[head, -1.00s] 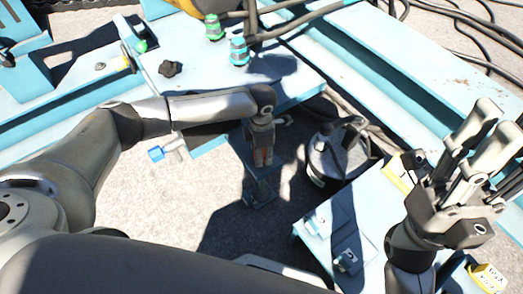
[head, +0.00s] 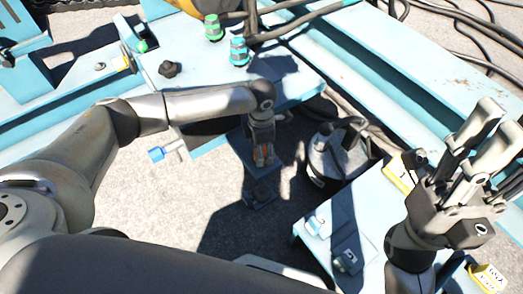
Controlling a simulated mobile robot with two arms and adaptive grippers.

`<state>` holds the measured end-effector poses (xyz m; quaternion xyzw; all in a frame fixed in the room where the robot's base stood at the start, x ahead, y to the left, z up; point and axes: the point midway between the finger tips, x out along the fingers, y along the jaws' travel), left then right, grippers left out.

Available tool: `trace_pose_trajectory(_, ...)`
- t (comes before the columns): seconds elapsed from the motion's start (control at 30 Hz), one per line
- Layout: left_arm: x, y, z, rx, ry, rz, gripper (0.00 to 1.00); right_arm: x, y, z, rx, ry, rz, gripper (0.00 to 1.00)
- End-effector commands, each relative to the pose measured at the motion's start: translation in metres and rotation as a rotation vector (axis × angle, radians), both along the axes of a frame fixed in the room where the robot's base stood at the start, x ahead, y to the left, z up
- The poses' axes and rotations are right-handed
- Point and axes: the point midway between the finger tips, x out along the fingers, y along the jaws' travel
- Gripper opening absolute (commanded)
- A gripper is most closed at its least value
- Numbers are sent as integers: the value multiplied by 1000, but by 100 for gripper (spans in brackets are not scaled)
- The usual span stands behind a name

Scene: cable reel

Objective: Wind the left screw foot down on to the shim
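My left gripper (head: 262,157) points down beside the edge of the blue machine frame (head: 215,85). Its fingers, with orange showing between them, are over a blue upright part with a flat foot (head: 262,192) near the ground, which may be the screw foot. The gripper and wrist hide its top, and I cannot tell whether the fingers are closed on it. No shim can be told apart under the foot, which is in shadow. My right gripper (head: 492,125) is at the right with its fingers spread upward, open and empty.
A silver fitting with a blue end (head: 157,153) sticks out from the frame's edge. A dark round canister (head: 335,155) stands right of my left gripper. A blue bench (head: 350,215) carries small blocks and a yellow labelled box (head: 400,172). Cables (head: 465,35) lie at the upper right.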

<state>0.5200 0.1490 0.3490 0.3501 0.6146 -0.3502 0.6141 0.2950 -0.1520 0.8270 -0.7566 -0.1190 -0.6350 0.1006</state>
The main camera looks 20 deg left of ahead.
Motion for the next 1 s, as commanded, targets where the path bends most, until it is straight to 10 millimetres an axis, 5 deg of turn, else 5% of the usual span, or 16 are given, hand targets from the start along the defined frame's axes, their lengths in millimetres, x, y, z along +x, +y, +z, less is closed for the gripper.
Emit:
trace_pose_trajectory(0.43, 1, 0, 89, -2, -3, 0, 66, 0, 0, -1, -3, 2, 1, 39)
trace_pose_trajectory(1.0, 0, 0, 102, -1, -1, 0, 66, 0, 1, -1, -3, 2, 1, 39)
